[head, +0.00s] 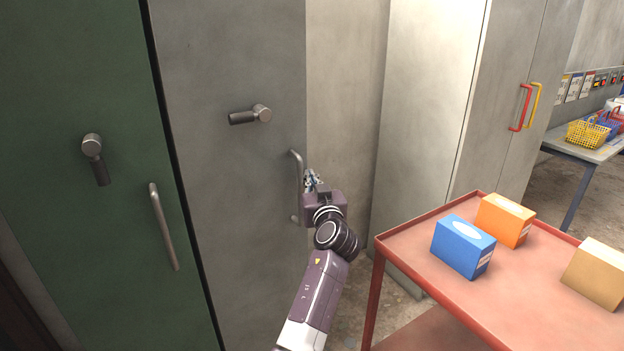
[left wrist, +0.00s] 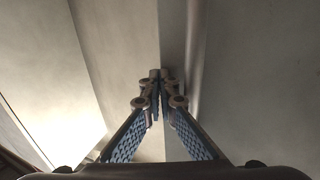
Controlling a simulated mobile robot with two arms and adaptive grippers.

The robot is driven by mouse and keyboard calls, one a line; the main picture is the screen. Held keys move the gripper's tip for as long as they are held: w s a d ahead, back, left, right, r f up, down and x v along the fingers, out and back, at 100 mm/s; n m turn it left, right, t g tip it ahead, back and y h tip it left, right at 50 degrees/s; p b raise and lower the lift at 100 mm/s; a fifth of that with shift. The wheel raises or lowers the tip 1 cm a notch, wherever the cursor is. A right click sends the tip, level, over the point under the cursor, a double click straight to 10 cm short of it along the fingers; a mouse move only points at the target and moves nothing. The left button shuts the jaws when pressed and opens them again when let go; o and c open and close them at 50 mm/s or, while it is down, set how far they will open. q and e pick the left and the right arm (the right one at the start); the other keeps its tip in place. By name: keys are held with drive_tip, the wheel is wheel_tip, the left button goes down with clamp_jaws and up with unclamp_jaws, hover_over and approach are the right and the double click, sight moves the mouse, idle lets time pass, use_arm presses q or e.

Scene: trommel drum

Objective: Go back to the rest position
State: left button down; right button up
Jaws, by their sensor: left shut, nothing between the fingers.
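My left gripper (head: 312,180) is in front of the grey cabinet door, at the right side of its vertical bar handle (head: 297,170). In the left wrist view the two fingers (left wrist: 161,78) meet at their tips, with nothing between them. A pale vertical bar or edge passes close beside the fingertips on the right; I cannot tell whether they touch it. My right gripper does not show in either view.
A green door (head: 80,220) with a bar handle is at the left. A red cart (head: 470,298) at the right carries a blue box (head: 462,247), an orange box (head: 504,220) and a tan box (head: 597,273). A tall cabinet (head: 420,120) stands behind it.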

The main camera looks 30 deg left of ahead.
use_arm(q)
drive_tip(key=v, duration=0.7)
drive_tip(key=shift+d+f, duration=0.15)
drive_tip(key=shift+d, duration=0.05)
